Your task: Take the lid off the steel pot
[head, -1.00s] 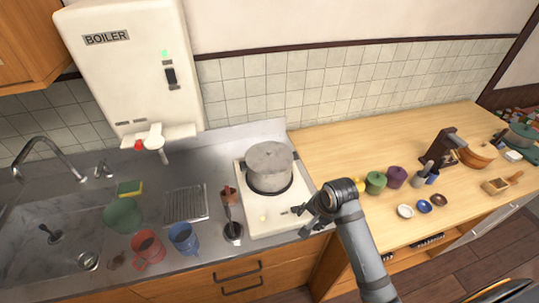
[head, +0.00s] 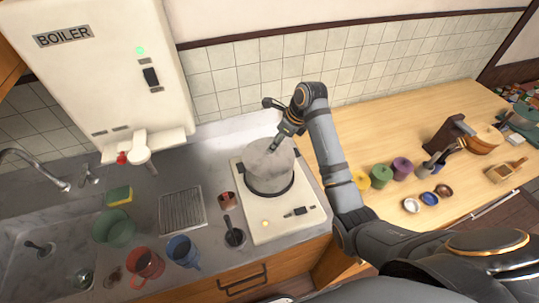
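The steel pot (head: 269,183) stands upright on the white stove at the middle of the head view. Its grey lid (head: 260,158) sits on top, with its right back part hidden by my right gripper. My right gripper (head: 275,146) points down and left over the lid, with its fingertips at or just above the lid's top. Whether they touch the lid or its knob, and how far the fingers are apart, is too small to tell. My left gripper is not in view.
Green (head: 381,176) and purple (head: 402,168) lidded jars stand on the wooden counter (head: 400,125) to the right. The boiler hangs behind.

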